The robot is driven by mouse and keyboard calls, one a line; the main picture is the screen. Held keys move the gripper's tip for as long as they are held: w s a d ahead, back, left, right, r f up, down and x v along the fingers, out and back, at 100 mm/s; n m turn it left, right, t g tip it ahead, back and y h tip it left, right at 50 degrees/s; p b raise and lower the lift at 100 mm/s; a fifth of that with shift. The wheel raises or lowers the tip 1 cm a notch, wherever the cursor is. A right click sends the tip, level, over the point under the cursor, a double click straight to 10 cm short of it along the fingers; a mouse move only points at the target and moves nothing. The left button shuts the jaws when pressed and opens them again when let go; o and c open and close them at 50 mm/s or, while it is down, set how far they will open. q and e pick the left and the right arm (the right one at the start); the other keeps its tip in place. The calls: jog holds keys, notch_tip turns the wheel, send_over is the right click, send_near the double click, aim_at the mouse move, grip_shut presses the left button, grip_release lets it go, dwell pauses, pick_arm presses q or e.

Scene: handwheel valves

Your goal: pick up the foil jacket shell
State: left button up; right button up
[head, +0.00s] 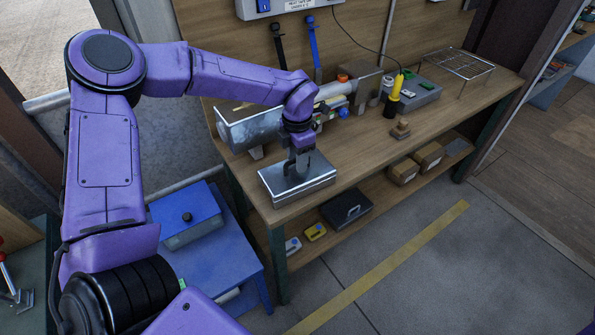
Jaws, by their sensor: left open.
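My right gripper is not in view.
A yellow-and-black tool (395,94), a wooden block (401,130), a grey box (418,92) and a wire rack (458,64) stand further right on the bench. Cardboard boxes (428,156) sit on the lower shelf.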

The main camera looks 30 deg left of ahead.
pick_arm(q)
jog(key=shift+f, duration=0.45)
grip_shut()
